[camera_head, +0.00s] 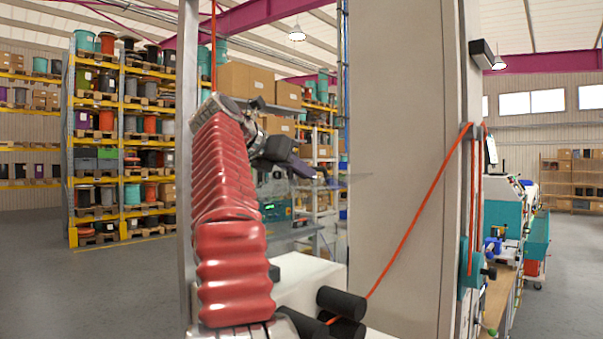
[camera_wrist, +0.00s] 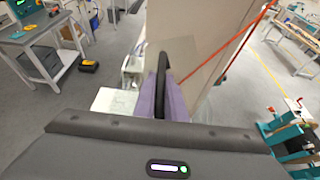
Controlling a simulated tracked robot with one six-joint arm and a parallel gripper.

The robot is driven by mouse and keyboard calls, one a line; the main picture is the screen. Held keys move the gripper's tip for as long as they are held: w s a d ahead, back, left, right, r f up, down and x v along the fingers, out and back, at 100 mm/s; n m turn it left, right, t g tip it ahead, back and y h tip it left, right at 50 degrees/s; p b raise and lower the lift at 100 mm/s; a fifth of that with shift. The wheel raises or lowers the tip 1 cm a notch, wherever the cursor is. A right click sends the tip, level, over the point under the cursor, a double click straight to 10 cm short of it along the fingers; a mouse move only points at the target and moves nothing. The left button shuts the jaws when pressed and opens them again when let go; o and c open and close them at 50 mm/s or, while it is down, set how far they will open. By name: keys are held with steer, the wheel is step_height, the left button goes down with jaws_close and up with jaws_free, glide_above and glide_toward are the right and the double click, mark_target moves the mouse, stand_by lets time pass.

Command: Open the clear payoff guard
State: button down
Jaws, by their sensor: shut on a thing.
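My gripper (camera_head: 316,174) reaches out past my red-sleeved arm in the head view, beside a tall grey cabinet. In the wrist view its purple fingers (camera_wrist: 163,97) are closed on an upright black handle (camera_wrist: 163,62). The clear payoff guard (camera_wrist: 183,56) shows faintly as a see-through sheet behind and beside the handle. In the head view only a thin, pale sliver of the guard (camera_head: 350,178) seems to show, nearly edge-on. Its hinge and full outline cannot be made out.
The grey cabinet (camera_head: 397,150) stands close to the right of my gripper. An orange cable (camera_head: 418,212) runs slantwise across its front, down to black rollers (camera_head: 341,303). Reel shelving (camera_head: 125,130) stands at the back left. Grey floor (camera_head: 110,285) is clear at the left.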

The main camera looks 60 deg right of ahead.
steer(key=shift+r, duration=0.15)
steer(key=c, duration=2.1)
jaws_free()
steer(key=shift+s, duration=0.1)
steer(key=v, duration=1.4)
steer(key=shift+f, duration=0.2)
steer(key=shift+w, duration=0.2)
